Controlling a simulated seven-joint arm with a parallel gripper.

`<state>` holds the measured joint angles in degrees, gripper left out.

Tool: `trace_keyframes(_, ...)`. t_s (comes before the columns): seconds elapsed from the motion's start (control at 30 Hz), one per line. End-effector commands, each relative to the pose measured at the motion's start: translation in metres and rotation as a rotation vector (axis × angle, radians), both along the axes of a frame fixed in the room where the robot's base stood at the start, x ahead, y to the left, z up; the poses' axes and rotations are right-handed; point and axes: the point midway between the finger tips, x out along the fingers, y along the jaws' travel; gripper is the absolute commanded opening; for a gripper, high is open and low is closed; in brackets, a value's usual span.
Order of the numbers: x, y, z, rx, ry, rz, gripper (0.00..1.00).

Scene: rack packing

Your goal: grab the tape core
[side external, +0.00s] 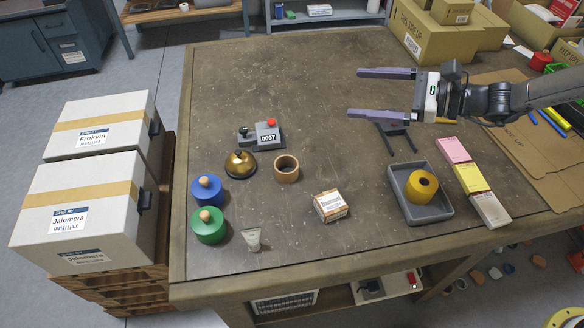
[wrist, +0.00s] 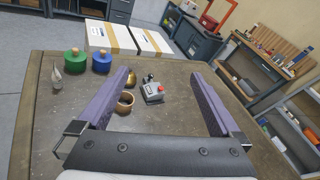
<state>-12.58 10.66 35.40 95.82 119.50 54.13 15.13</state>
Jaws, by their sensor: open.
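The tape core, a short brown open ring (side external: 286,175), stands on the table left of the middle, with its hole facing up. It also shows in the wrist view (wrist: 126,107), just right of the left finger, which may hide part of it. My gripper (side external: 354,93) is open and empty above the far right part of the table, well apart from the ring. Its two purple fingers point left in the side view and stand wide apart.
Near the ring are a brass bell (side external: 240,165), a grey counter with a red button (side external: 266,136) and a small box (side external: 330,205). Blue (side external: 207,191) and green (side external: 208,226) lidded pots stand left. A grey tray (side external: 411,213) holds a yellow roll (side external: 421,187).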

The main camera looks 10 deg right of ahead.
Motion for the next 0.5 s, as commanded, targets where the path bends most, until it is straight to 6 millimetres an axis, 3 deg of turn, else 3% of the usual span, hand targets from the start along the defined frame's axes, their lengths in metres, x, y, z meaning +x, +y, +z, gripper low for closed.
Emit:
trace_keyframes(0.03,0.008,0.007,-0.037,0.025,0.078,-0.034,1.0)
trace_keyframes(0.1,0.015,0.013,-0.08,0.048,0.162,-0.077,1.0)
trace_keyframes(0.23,0.007,0.023,-0.148,0.039,0.276,-0.1,1.0)
trace_keyframes(0.33,-0.007,0.028,-0.18,0.015,0.331,-0.085,1.0)
trace_keyframes(0.5,-0.012,0.041,-0.196,0.003,0.353,-0.068,1.0)
